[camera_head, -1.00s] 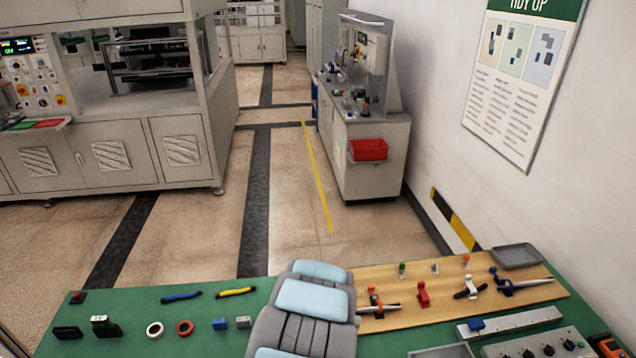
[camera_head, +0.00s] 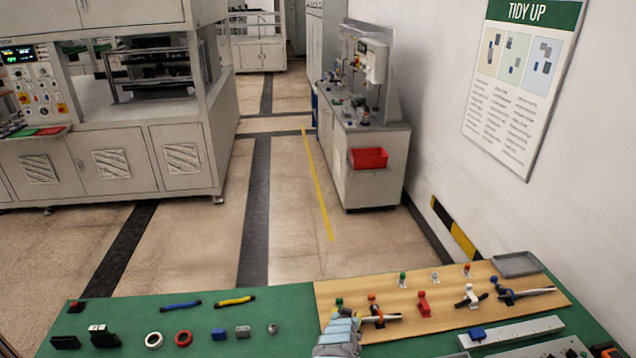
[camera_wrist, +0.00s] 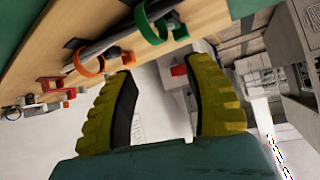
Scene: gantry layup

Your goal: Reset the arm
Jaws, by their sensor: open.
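My gripper (camera_wrist: 160,72) shows in the wrist view with two ribbed yellow fingers spread apart and nothing between them. Beyond the fingers are pale floor, wall and cabinets, with the wooden board tilted across the top left. An orange clamp (camera_wrist: 88,66) and a green clamp (camera_wrist: 150,30) on the board lie past the left finger; I see no contact with them. In the head view only a light-blue and grey part of my arm shows, at the bottom middle, over the board's front left corner. My fingers cannot be made out there.
The green bench (camera_head: 130,340) holds a white ring (camera_head: 154,340), a red ring (camera_head: 183,338) and blue and yellow handled tools. The wooden board (camera_head: 440,312) carries several clamps, including a red one (camera_head: 424,303). A grey tray (camera_head: 517,264) sits at its back right.

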